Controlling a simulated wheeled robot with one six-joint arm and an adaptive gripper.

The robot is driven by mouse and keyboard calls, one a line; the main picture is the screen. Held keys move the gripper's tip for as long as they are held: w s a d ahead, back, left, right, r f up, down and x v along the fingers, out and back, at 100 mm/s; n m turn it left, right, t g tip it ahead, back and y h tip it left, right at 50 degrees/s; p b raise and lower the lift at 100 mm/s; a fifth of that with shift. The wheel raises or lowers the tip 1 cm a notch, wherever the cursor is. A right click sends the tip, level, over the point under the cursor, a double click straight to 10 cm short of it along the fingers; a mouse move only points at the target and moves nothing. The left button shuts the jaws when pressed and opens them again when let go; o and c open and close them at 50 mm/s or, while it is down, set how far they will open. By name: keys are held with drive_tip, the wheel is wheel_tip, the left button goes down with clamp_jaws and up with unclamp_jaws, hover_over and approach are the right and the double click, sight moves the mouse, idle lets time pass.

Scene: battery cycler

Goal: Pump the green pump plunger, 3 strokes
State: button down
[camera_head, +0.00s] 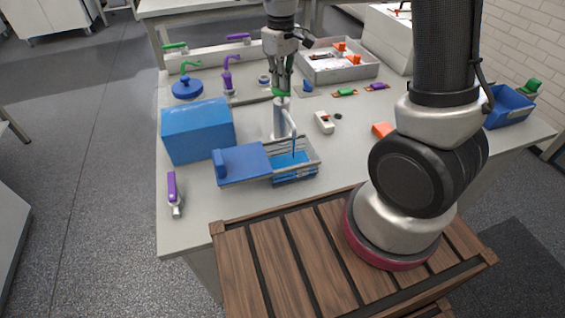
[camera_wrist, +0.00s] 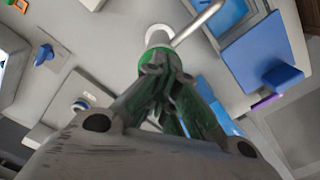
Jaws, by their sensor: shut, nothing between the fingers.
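The green pump plunger (camera_head: 281,93) tops a grey upright pump body (camera_head: 280,120) in the middle of the table. A thin pale spout reaches out from the pump. My gripper (camera_head: 282,86) points down directly over the plunger, with its fingers shut and nothing between them. In the wrist view the shut fingertips (camera_wrist: 160,73) overlap the green plunger (camera_wrist: 150,54) and hide part of it. The fingertips look to be at or very near its top; I cannot tell whether they touch.
A purple pump (camera_head: 228,76) and a blue pot with a green handle (camera_head: 187,88) are to the left. A grey tray (camera_head: 338,73) is behind right.

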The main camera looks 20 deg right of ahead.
drive_tip(key=shift+f, duration=0.5)
drive_tip(key=shift+r, duration=2.45)
drive_tip(key=shift+f, duration=0.1)
drive_tip(key=shift+f, duration=2.3)
drive_tip(key=shift+r, duration=2.4)
